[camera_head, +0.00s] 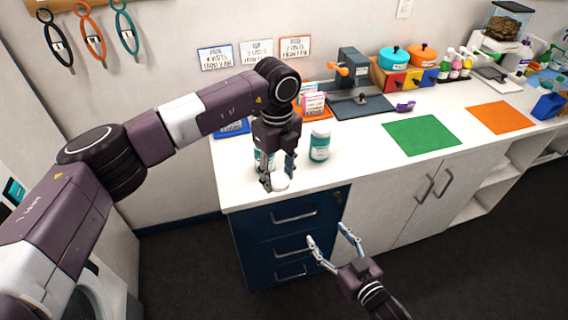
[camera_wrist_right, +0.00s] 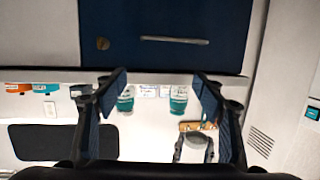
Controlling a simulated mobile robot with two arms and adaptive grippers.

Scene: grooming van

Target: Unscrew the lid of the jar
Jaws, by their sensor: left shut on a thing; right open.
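A teal jar (camera_head: 320,147) with a white lid stands upright on the white counter; it also shows in the right wrist view (camera_wrist_right: 125,101). A second teal jar (camera_head: 258,160) stands partly hidden behind my left gripper; it also shows in the right wrist view (camera_wrist_right: 178,101). Whether it bears a lid is hidden. My left gripper (camera_head: 278,178) points down near the counter's front left corner, shut on a white round thing (camera_head: 280,182) that looks like a lid. My right gripper (camera_head: 330,242) is open and empty in front of the blue drawers, below the counter top; its fingers (camera_wrist_right: 160,95) are spread.
The white counter (camera_head: 365,158) bears a green mat (camera_head: 422,135), an orange mat (camera_head: 499,117), a purple item (camera_head: 405,107) and a dark grey device (camera_head: 352,80) behind the jars. Blue drawers (camera_head: 290,240) are beneath. Counter between jar and green mat is clear.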

